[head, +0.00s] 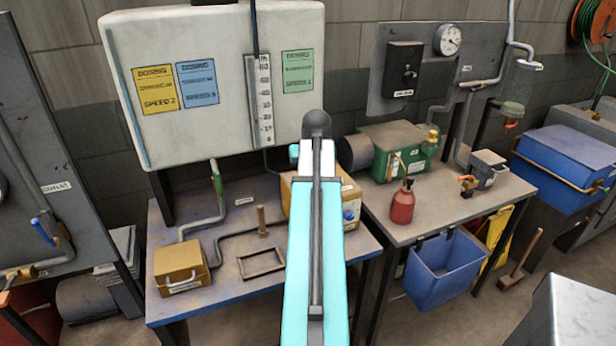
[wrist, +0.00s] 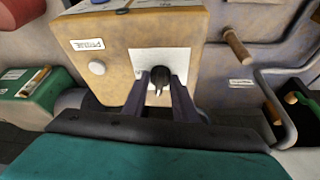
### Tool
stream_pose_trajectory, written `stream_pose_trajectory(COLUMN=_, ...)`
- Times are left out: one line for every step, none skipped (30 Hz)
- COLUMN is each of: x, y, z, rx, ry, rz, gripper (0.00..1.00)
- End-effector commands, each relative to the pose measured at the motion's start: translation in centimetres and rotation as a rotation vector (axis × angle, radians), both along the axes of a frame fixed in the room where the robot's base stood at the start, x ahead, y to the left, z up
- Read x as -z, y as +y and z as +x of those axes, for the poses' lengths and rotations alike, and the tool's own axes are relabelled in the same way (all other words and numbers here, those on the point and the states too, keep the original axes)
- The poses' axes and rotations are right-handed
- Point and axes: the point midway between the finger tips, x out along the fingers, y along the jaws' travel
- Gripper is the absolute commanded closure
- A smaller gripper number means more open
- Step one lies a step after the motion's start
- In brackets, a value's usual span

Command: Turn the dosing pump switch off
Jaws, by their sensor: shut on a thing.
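The dosing pump is a yellow-tan box (head: 355,199) on the left bench in the head view, largely hidden behind my arm. In the wrist view the pump box (wrist: 120,33) fills the upper middle, with a white label (wrist: 87,45) and a pale round knob (wrist: 96,67) on its left part. A white plate (wrist: 160,58) on its face carries a dark switch (wrist: 158,82). My gripper (wrist: 160,78) is at this plate, its two dark fingers shut on the switch from either side. The switch's exact position is hard to read between the fingers. My gripper is hidden in the head view.
A small yellow box (head: 181,270), an upright wooden handle (head: 262,221) and a dark frame (head: 261,262) are left on the same bench. A white tank (head: 220,60) stands behind. A red bottle (head: 402,204) and green pump (head: 398,146) stand on the right bench.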

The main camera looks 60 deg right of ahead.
Motion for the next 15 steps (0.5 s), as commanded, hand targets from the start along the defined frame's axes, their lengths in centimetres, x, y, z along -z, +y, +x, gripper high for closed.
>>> stream_pose_trajectory(x=-0.29, y=-0.23, z=0.23, rx=-0.031, ry=-0.008, rz=-0.005, gripper=0.96)
stream_pose_trajectory(x=-0.29, y=-0.22, z=0.24, rx=-0.051, ry=-0.007, rz=-0.005, gripper=0.96)
stream_pose_trajectory(x=-0.28, y=-0.22, z=0.26, rx=-0.074, ry=-0.008, rz=-0.005, gripper=0.96)
stream_pose_trajectory(x=-0.27, y=-0.25, z=0.24, rx=-0.09, ry=-0.008, rz=-0.005, gripper=0.96)
stream_pose_trajectory(x=-0.26, y=-0.26, z=0.22, rx=-0.107, ry=-0.007, rz=-0.006, gripper=0.96)
stream_pose_trajectory(x=-0.25, y=-0.26, z=0.22, rx=-0.124, ry=-0.008, rz=-0.005, gripper=0.96)
stream_pose_trajectory(x=-0.25, y=-0.26, z=0.22, rx=-0.137, ry=-0.008, rz=-0.005, gripper=0.96)
stream_pose_trajectory(x=-0.24, y=-0.27, z=0.21, rx=-0.149, ry=-0.008, rz=-0.005, gripper=0.96)
stream_pose_trajectory(x=-0.23, y=-0.28, z=0.21, rx=-0.163, ry=-0.007, rz=-0.005, gripper=0.96)
stream_pose_trajectory(x=-0.22, y=-0.29, z=0.19, rx=-0.172, ry=-0.007, rz=-0.006, gripper=0.96)
stream_pose_trajectory(x=-0.22, y=-0.28, z=0.2, rx=-0.18, ry=-0.007, rz=-0.006, gripper=0.96)
stream_pose_trajectory(x=-0.21, y=-0.28, z=0.2, rx=-0.189, ry=-0.007, rz=-0.005, gripper=0.96)
stream_pose_trajectory(x=-0.2, y=-0.27, z=0.22, rx=-0.194, ry=-0.007, rz=-0.005, gripper=0.96)
stream_pose_trajectory(x=-0.2, y=-0.27, z=0.22, rx=-0.199, ry=-0.008, rz=-0.005, gripper=0.96)
stream_pose_trajectory(x=-0.2, y=-0.27, z=0.23, rx=-0.204, ry=-0.008, rz=-0.005, gripper=0.96)
